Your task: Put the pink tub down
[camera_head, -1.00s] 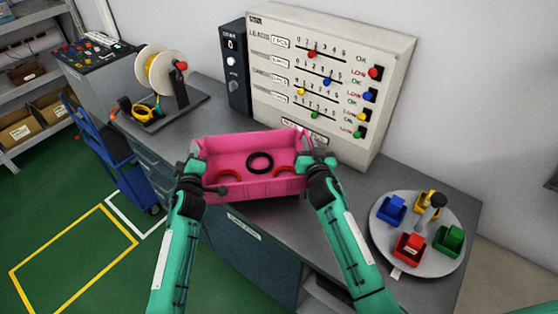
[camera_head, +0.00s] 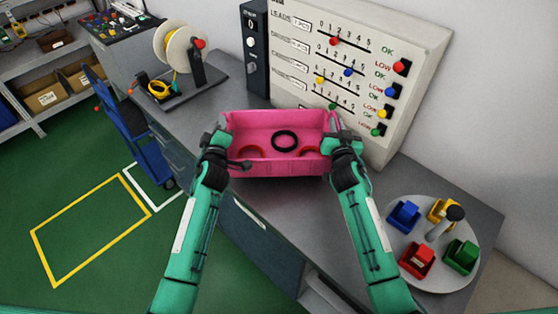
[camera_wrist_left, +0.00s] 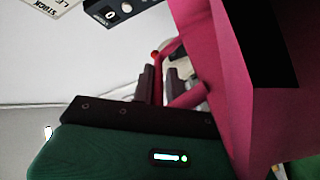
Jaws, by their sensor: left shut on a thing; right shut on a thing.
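The pink tub (camera_head: 275,167) is at the middle of the head view, over the grey bench, its open top facing up. A black ring (camera_head: 284,149) and two red rings (camera_head: 250,152) lie in it. My left gripper (camera_head: 222,138) is shut on the tub's left end, and my right gripper (camera_head: 334,138) is shut on its right end. In the left wrist view the pink tub wall (camera_wrist_left: 225,90) fills the right side, with the left gripper's fingers (camera_wrist_left: 158,85) beside it. I cannot tell whether the tub's underside touches the bench.
A grey panel (camera_head: 435,50) with coloured knobs stands behind the tub. A cable reel (camera_head: 172,52) stands on the bench at the back left. A round tray (camera_head: 399,229) with several small coloured bins is at the right. Bare bench (camera_head: 255,205) shows in front of the tub.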

